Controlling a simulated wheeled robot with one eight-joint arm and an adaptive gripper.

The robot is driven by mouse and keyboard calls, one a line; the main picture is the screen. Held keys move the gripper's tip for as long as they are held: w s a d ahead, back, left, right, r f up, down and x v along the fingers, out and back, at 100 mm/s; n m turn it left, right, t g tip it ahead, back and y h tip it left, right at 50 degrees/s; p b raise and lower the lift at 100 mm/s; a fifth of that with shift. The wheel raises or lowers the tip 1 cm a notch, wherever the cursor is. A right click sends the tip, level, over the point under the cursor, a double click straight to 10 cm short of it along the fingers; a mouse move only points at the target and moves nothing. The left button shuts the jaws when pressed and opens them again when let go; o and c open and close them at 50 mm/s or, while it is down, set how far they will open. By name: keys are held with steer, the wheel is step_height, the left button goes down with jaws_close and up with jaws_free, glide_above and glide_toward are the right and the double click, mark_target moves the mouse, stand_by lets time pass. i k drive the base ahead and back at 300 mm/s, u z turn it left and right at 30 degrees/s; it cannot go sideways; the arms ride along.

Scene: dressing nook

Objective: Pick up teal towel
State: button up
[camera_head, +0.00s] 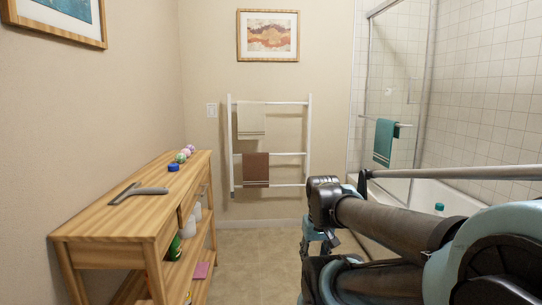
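The teal towel (383,142) hangs folded over a metal bar on the glass shower door, at the right of the head view. It has light stripes near its lower edge. My arm reaches in from the lower right, below and in front of the towel. My gripper (312,250) hangs at the arm's far end, low in the middle of the view. It is apart from the towel. Its fingers are small and partly hidden by the arm, so their opening is unclear.
A wooden shelf unit (110,228) stands along the left wall, with a grey squeegee (138,192) on top. A white ladder rack (308,128) holds a cream towel (251,120) and a brown towel (256,169). A bathtub (420,192) is at right. Floor between is clear.

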mark_target(386, 130)
steer(key=z, duration=0.65)
steer(key=i, duration=2.55)
steer(key=u, duration=0.5)
